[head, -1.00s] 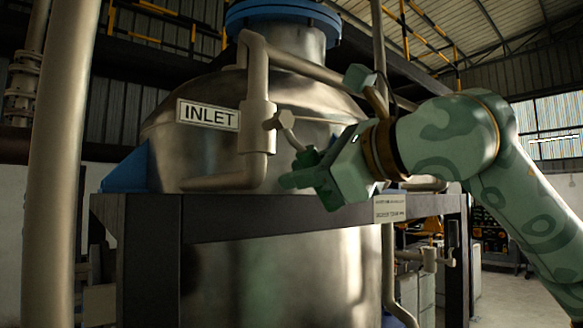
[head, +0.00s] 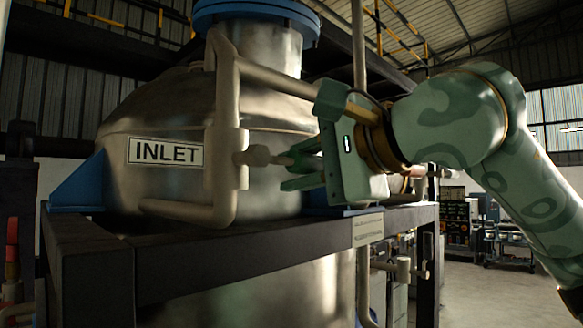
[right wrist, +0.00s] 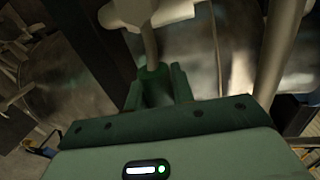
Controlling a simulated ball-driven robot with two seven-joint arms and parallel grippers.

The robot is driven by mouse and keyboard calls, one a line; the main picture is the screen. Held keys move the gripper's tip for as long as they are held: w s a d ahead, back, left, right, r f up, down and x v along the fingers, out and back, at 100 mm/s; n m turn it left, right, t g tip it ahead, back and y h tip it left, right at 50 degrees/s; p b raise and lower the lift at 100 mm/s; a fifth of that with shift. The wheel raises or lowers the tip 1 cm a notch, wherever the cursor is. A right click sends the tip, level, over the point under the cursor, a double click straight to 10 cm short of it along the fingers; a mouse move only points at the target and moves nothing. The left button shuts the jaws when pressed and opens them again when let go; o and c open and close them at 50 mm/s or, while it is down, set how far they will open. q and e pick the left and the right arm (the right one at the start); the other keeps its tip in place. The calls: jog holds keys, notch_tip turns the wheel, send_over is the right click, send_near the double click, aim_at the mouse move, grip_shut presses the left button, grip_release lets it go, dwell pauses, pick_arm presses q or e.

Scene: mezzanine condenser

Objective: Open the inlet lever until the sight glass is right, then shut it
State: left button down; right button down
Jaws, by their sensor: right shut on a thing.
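The inlet lever (head: 282,160) sticks out to the right from the valve (head: 258,156) on the pale pipe, beside the INLET sign (head: 165,151). It lies nearly level. My right gripper (head: 290,170) is shut on the lever's outer end. In the right wrist view, the lever's shaft (right wrist: 150,45) runs from the pale valve body (right wrist: 150,12) in between the green fingers (right wrist: 158,85). The fingers hide the lever's tip. I cannot make out the sight glass in either view. My left gripper is not in view.
The large steel vessel (head: 130,120) with a blue top flange (head: 255,12) stands behind the pipework. A dark steel beam (head: 230,255) runs in front of it below the lever. Open floor (head: 490,290) shows at the right, with a cart (head: 508,243) farther back.

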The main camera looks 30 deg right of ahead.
jog(key=shift+r+n, duration=0.3)
jog(key=shift+r, duration=0.05)
dwell(0.3)
jog(key=c, duration=1.2)
grip_release()
jog(key=shift+s+d, duration=0.1)
jog(key=shift+s, duration=0.1)
jog(key=b+v, duration=0.3)
jog(key=v, duration=1.3)
